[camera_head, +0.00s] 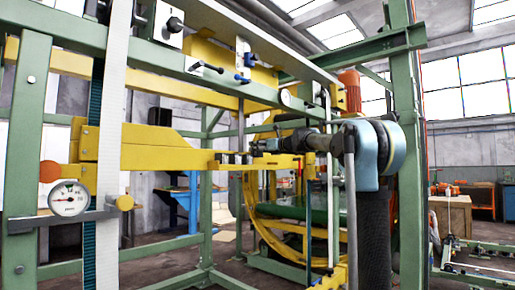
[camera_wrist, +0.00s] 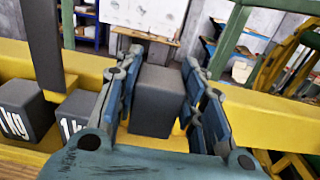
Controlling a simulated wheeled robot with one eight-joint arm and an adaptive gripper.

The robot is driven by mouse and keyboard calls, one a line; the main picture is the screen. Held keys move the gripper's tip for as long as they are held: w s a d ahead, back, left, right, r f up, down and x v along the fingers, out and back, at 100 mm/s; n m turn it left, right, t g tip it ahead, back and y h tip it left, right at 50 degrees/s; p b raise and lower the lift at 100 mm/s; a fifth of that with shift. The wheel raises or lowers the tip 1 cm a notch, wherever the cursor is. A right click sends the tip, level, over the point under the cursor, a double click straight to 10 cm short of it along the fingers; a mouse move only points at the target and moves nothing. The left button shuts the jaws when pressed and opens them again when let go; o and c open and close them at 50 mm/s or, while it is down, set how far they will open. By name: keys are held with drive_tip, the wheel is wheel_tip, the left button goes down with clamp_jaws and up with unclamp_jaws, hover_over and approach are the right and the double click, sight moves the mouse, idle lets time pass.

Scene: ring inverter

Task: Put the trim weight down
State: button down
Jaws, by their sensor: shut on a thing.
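The trim weight (camera_wrist: 157,100) is a plain dark grey block in the wrist view. My gripper (camera_wrist: 155,85) is shut on it, with a blue-grey finger on each side. The weight is in front of a yellow beam (camera_wrist: 235,105); I cannot tell whether its underside touches anything. In the head view my gripper (camera_head: 260,147) reaches in from the right, level with the yellow arm (camera_head: 160,150) and just right of its end. The held weight is too small to make out there.
Two grey weights marked 1 kg, one (camera_wrist: 25,108) at far left and another (camera_wrist: 75,112) beside it, sit on the yellow ledge. A green frame post (camera_head: 25,140), a dial gauge (camera_head: 68,198) and a large yellow ring (camera_head: 265,225) stand around the arm.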

sight(261, 156)
drive_tip(key=shift+f, duration=2.55)
drive_tip(key=c, duration=1.3)
unclamp_jaws()
drive_tip(key=v, duration=1.2)
drive_tip(key=shift+s, duration=0.1)
